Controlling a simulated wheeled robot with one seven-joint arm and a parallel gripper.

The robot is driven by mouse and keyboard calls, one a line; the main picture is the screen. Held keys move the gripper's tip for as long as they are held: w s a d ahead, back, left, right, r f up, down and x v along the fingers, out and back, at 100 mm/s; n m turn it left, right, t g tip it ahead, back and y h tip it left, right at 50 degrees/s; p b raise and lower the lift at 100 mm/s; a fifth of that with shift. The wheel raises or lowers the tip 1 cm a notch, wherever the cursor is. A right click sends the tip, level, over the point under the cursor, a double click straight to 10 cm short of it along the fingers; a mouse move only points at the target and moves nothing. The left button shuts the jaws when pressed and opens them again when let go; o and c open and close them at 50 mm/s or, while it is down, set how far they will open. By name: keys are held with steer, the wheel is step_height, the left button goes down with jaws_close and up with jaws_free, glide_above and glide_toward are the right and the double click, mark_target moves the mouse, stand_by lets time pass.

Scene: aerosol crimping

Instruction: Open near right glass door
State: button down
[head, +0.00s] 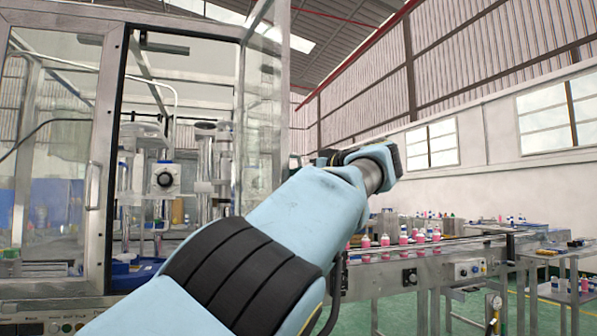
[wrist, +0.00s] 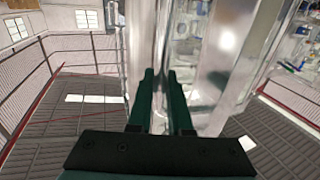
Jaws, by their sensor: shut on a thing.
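The near right glass door (head: 262,115) shows in the head view as a clear panel in a metal frame, swung out from the cabinet at an angle. The doorway to its left stands open. In the wrist view my gripper (wrist: 160,74) has its two dark green fingers close together, shut on the door's upright metal handle (wrist: 161,50). The door's shiny frame (wrist: 213,65) fills the middle of that view. In the head view my blue arm hides the gripper, the handle and the door's lower part.
The left glass door (head: 55,150) is shut and has its own handle (head: 93,186). Inside the cabinet is crimping machinery (head: 165,178). A conveyor (head: 420,245) with several pink bottles runs to the right, and a side table (head: 565,270) stands at far right.

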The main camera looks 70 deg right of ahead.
steer(key=shift+s, duration=0.3)
steer(key=c, duration=1.1)
jaws_free()
steer(key=shift+s, duration=0.1)
steer(key=shift+c, duration=0.2)
steer(key=o, duration=0.3)
steer(key=b+v, duration=0.3)
steer(key=v, duration=0.7)
steer(key=shift+s+a+b, duration=0.2)
steer(key=shift+b, duration=0.2)
